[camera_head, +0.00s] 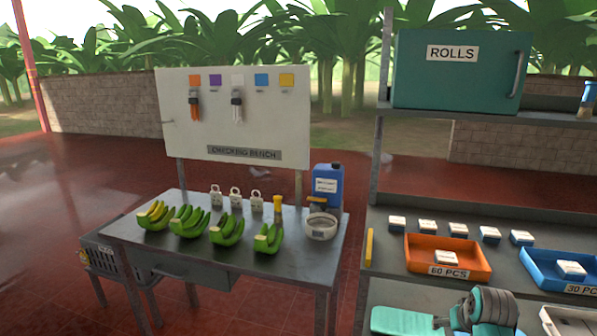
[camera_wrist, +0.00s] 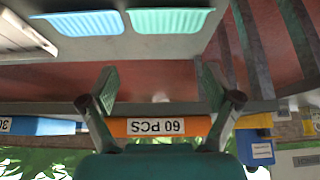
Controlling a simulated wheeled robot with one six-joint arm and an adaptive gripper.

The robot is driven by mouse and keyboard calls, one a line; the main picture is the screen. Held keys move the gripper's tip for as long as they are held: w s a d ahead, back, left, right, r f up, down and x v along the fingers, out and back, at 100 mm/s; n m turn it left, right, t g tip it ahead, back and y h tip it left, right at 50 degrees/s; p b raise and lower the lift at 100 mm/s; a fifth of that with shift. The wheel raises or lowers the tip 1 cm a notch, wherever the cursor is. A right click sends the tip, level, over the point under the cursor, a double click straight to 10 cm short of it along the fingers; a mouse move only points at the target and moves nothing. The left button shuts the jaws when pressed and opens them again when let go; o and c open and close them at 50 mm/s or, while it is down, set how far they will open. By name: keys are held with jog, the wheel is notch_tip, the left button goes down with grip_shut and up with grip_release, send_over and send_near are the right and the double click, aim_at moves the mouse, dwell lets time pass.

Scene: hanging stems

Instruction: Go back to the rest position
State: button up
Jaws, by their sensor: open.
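My gripper (camera_wrist: 158,86) shows in the wrist view with its two dark fingers spread wide apart and nothing between them. The wrist view is upside down. Beyond the fingers is the front of the orange bin (camera_wrist: 155,127) labelled 60 PCS, apart from them as far as I can tell. In the head view the orange bin (camera_head: 448,259) sits on the shelf at the right with a small white-and-blue box inside. Part of my arm (camera_head: 490,307) shows at the lower right, in front of the shelf. The fingertips cannot be made out there.
A blue bin (camera_head: 531,262) stands right of the orange one, with several small boxes behind. A teal tray (camera_head: 403,321) lies lower down. At the left, a metal table (camera_head: 285,262) holds green banana bunches (camera_head: 225,231), tags and a blue canister (camera_head: 327,183). Red floor lies open beyond.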

jog(key=s+a+f+t, duration=0.1)
jog(key=s+a+f, duration=0.3)
jog(key=s+f, duration=0.25)
jog(key=s+a+f+t, duration=0.1)
jog(key=s+a+f, duration=0.4)
jog(key=f, duration=0.3)
jog(key=s+a+f+n+t, duration=0.1)
jog(key=s+a+f, duration=0.15)
jog(key=s, duration=0.45)
jog(key=s+a+f+t, duration=0.1)
jog(key=s+a, duration=0.3)
jog(key=s, duration=0.4)
jog(key=s+a+r+n+t, duration=0.1)
jog(key=s+a+r, duration=0.1)
jog(key=s, duration=0.6)
jog(key=s+a+r+t, duration=0.2)
jog(key=s+a+r, duration=0.1)
jog(key=s, duration=0.4)
jog(key=s+a+r+t+y, duration=0.1)
jog(key=s+r, duration=1.1)
jog(key=r, duration=0.1)
jog(key=shift+s+a+n+t+y, duration=0.2)
jog(key=shift+a+n+t+y, duration=0.1)
jog(key=shift+a+n+t, duration=0.1)
